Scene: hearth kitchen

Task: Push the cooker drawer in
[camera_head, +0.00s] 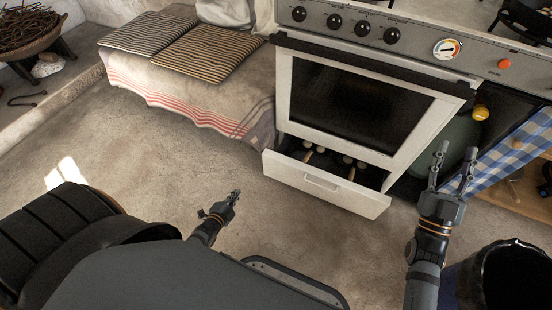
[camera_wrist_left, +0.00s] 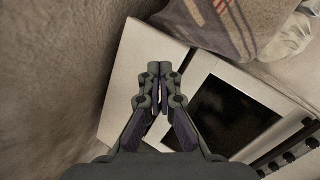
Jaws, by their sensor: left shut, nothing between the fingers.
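The cooker drawer (camera_head: 325,184) is a cream panel with a bar handle, low on the cooker. It stands pulled out, and its dark inside shows several pale, wooden-looking items. My left gripper (camera_head: 236,194) is shut and empty, apart from the drawer, in front and to the left of it. In the left wrist view the shut left fingertips (camera_wrist_left: 160,68) overlap the cream drawer front (camera_wrist_left: 124,82); contact cannot be told there. My right gripper (camera_head: 456,152) has its fingers spread, empty, right of the drawer near the checked cloth.
A bench with striped cushions (camera_head: 205,53) and a draped cloth stands left. A dark bucket (camera_head: 465,278) stands at the lower right. The floor before the drawer is clear.

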